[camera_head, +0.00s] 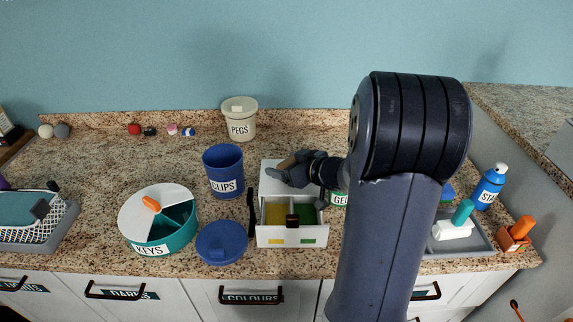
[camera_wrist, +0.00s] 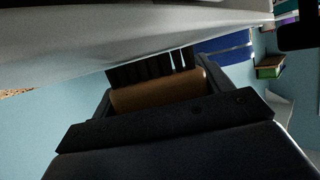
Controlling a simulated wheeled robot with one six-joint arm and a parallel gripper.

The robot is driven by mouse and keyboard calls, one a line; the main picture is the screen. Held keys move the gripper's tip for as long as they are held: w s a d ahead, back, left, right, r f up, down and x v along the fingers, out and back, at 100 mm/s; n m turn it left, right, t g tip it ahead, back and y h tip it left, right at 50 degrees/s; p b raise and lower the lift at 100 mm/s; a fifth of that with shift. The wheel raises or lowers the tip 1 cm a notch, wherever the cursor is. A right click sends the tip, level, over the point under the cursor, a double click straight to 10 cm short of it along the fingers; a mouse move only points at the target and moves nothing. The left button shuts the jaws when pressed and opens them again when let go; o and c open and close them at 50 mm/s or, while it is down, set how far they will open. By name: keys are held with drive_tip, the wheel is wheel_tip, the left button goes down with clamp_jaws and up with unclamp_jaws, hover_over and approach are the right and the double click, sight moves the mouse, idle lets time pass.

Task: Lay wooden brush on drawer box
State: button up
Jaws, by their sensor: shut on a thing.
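The white drawer box (camera_head: 271,187) stands on the counter in the middle of the head view. Its drawer is pulled out at the front and shows yellow and green compartments. My gripper (camera_head: 287,172) is over the box's top, with its fingers pointing left. It is shut on the wooden brush (camera_head: 286,162), of which a small brown piece shows. In the wrist view the brush (camera_wrist: 160,94) is a brown rounded bar between the dark fingers. My gripper hides the rest of the brush, and I cannot tell whether it touches the box.
A blue CLIPS cup (camera_head: 223,170) stands close left of the box, and the PEGS pot (camera_head: 239,118) behind it. A blue round lid (camera_head: 221,242) and teal KEYS tin (camera_head: 158,222) are at front left. A grey tray (camera_head: 462,240) and blue bottle (camera_head: 489,187) are at right.

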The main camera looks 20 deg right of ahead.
drive_tip(key=shift+f, duration=0.15)
drive_tip(key=o, duration=1)
drive_tip(key=shift+s+d+r, duration=0.15)
drive_tip(key=shift+s+r, duration=0.1)
drive_tip(key=shift+r, duration=0.1)
drive_tip(key=p+v, duration=0.1)
drive_tip(key=v, duration=1)
drive_tip(key=shift+s, duration=0.15)
